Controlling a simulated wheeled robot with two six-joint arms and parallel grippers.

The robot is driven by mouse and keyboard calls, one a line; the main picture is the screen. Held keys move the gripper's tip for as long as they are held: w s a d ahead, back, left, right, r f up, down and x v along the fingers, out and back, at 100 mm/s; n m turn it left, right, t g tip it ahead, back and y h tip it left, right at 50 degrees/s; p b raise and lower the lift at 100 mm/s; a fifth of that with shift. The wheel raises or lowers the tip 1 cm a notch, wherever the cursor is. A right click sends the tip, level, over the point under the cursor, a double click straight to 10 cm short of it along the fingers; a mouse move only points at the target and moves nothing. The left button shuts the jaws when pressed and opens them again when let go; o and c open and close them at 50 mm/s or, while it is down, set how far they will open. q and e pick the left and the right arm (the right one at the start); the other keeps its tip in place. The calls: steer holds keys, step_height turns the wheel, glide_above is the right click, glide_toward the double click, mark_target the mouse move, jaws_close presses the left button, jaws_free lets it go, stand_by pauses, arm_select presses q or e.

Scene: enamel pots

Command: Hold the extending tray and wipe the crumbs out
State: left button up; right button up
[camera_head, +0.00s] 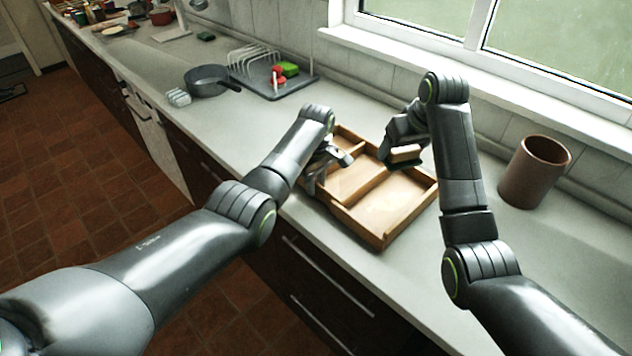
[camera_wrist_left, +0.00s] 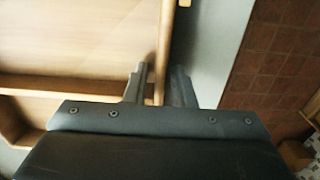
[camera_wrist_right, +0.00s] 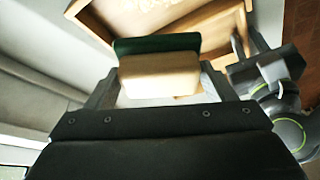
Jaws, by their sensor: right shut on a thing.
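The wooden extending tray (camera_head: 386,239) lies on the counter, split by dividers into compartments. A pale patch shows in its near right compartment; single crumbs are too small to tell. My left gripper (camera_head: 318,172) is at the tray's left side. In the left wrist view its fingers (camera_wrist_left: 160,82) stand either side of the tray's side wall (camera_wrist_left: 165,40), part open with a small gap. My right gripper (camera_head: 400,152) is shut on a sponge (camera_wrist_right: 158,73), cream with a dark green layer. It holds the sponge over the tray's right side; contact cannot be told.
A brown cylindrical pot (camera_head: 534,172) stands right of the tray. A dark pan (camera_head: 208,80), a dish rack (camera_head: 262,75) and pale small items (camera_head: 178,97) stand further left. The window wall bounds the back; the counter's front edge is close to the tray.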

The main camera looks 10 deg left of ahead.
arm_select(q)
jaws_close()
stand_by(1.1)
